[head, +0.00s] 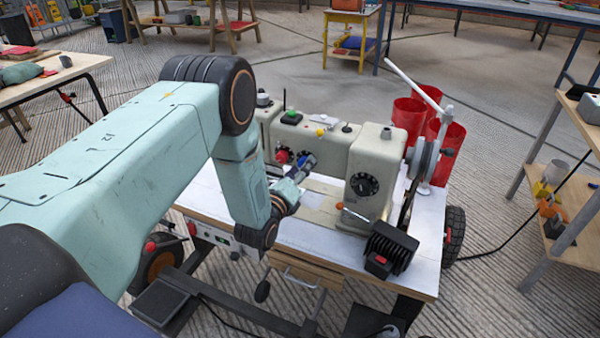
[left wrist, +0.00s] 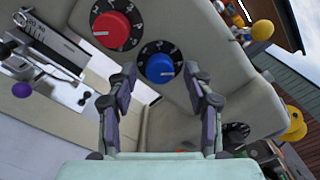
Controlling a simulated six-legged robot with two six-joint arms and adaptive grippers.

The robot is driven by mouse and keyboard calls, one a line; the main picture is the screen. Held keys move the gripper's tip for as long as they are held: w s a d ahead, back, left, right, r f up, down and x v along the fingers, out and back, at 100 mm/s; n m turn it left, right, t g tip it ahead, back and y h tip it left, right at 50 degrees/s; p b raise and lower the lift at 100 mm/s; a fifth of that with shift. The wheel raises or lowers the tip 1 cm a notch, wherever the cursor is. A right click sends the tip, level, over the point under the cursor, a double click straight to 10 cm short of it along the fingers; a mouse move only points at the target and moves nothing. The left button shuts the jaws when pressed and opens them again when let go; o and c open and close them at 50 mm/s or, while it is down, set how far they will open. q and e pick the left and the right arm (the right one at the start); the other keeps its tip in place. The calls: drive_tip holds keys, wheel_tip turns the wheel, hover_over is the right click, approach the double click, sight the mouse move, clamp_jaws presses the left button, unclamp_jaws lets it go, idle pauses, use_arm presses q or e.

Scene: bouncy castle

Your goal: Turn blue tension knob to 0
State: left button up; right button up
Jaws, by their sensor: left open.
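The blue tension knob (left wrist: 159,68) sits on a black dial with white marks, on the cream sewing machine (head: 326,147). The number it points to is too small to read. My left gripper (left wrist: 161,75) is open, with one fingertip on each side of the blue knob in the left wrist view. I cannot tell if the fingers touch it. My right gripper is not in view.
A red knob (left wrist: 111,30) on a similar dial is beside the blue one; it also shows in the head view (head: 282,156). A black dial (head: 364,185) is on the machine's right end. Red cylinders (head: 445,145) stand behind the handwheel. The white tabletop (head: 310,238) is partly clear in front.

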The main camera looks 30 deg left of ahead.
use_arm(q)
drive_tip(key=shift+c, duration=0.2)
clamp_jaws()
idle(0.4)
